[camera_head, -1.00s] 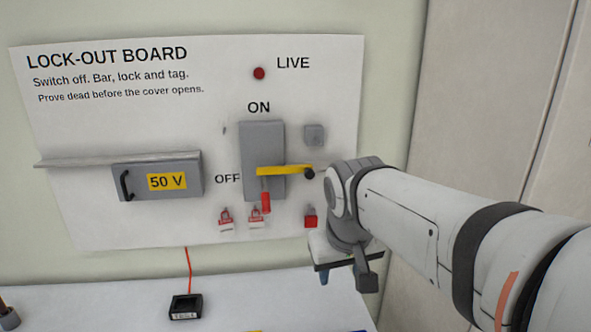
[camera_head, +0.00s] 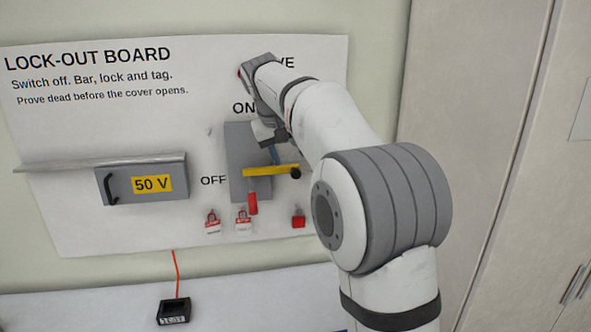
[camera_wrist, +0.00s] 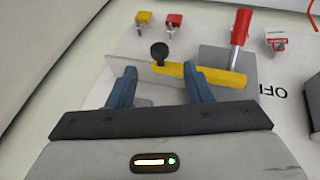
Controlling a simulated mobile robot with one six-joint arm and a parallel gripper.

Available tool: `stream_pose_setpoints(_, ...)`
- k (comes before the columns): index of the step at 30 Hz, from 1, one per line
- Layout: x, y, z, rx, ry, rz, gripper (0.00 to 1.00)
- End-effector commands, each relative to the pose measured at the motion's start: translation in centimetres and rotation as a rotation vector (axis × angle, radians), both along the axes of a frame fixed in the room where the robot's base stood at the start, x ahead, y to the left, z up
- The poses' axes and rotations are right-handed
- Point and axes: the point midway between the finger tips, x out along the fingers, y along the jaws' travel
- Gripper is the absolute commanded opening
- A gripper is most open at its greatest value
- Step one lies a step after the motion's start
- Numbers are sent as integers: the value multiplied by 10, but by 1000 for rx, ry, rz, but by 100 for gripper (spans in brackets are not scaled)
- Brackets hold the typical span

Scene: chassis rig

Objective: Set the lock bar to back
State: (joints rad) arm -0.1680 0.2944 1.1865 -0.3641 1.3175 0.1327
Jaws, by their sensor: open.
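The yellow lock bar (camera_head: 270,170) lies level across the lower part of the grey switch box (camera_head: 240,145), with a black knob (camera_head: 296,173) at its right end. The red switch handle (camera_head: 252,203) points down beside OFF. In the wrist view the board appears turned over; there the yellow bar (camera_wrist: 220,76) and black knob (camera_wrist: 159,51) show just beyond my gripper (camera_wrist: 160,70). Its blue fingers are apart and empty, with the bar's knob end between them in the picture. Contact cannot be told. In the head view my gripper (camera_head: 274,157) is mostly hidden by my wrist.
A red padlock (camera_head: 298,217) hangs below the knob, and red-and-white tags (camera_head: 213,222) hang left of it. A grey 50 V box (camera_head: 145,180) sits at left under a ledge (camera_head: 70,164). A black tester (camera_head: 174,311) rests on the bench below.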

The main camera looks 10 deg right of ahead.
Motion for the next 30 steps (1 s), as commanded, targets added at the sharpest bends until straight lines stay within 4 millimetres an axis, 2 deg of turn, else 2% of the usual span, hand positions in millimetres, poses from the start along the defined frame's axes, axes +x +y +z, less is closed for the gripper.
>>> stream_pose_setpoints(6, 13, -12, -32, -1, 5, -2, 46)
stream_pose_setpoints(12, 22, -18, -52, 0, 2, -1, 46)
stream_pose_setpoints(23, 25, -20, -58, 0, 1, -1, 46)
stream_pose_setpoints(30, 25, -21, -58, 1, 0, -2, 26)
